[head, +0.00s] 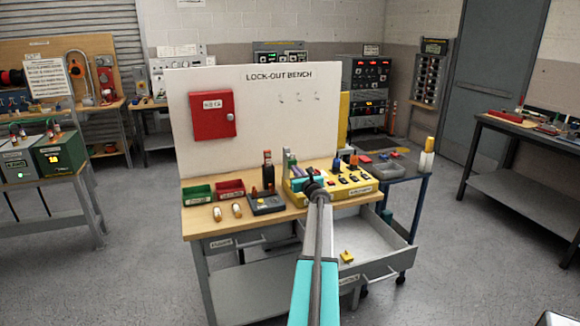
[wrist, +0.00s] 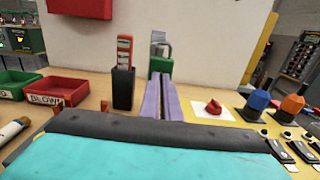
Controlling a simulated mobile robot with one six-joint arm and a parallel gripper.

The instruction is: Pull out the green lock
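In the wrist view the green lock (wrist: 162,67) stands upright, its grey shackle on top, near the foot of the white back board. My gripper's two purple fingers (wrist: 159,79) point straight at it and lie side by side with only a thin line between them. Their tips overlap the lower front of the lock; I cannot tell whether they touch it. Nothing shows held between them. In the head view my gripper (head: 292,165) is over the bench at the left end of the yellow panel, and the lock there is too small to make out clearly.
A black holder with a red-and-white top (wrist: 124,87) stands left of the fingers. A red knob (wrist: 213,107) and blue and orange plugs (wrist: 292,104) are on the right. Red (head: 230,189) and green bins (head: 198,194) sit left. A drawer (head: 365,245) is open below.

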